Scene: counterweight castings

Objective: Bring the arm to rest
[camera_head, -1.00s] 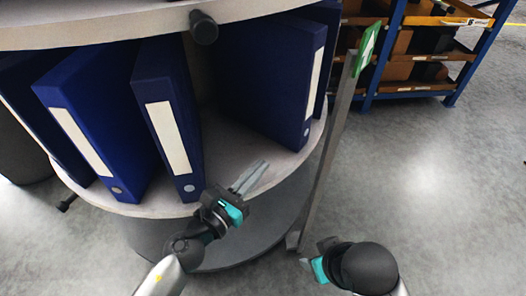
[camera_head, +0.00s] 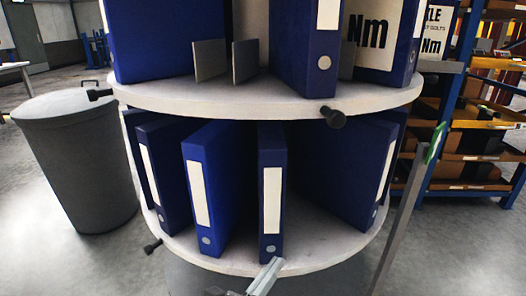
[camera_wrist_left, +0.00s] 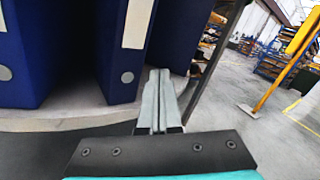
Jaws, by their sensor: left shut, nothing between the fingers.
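My left gripper (camera_head: 265,277) shows at the bottom of the head view, in front of the lower shelf's edge. In the left wrist view its fingers (camera_wrist_left: 158,100) are together with nothing between them. The fingertips lie by the lower shelf (camera_head: 330,255), near the lower part of a blue binder (camera_head: 271,190); I cannot tell whether they touch anything. Only the gripper's front part is in the head view; most of the arm is cut off. My right gripper is not in view.
A round carousel has an upper shelf (camera_head: 200,100) with binders and grey dividers (camera_head: 210,60). Dark knobs (camera_head: 333,117) stick out from it. A grey bin (camera_head: 80,160) stands left. A post with a green tag (camera_head: 436,143) and a blue rack (camera_head: 440,130) stand right.

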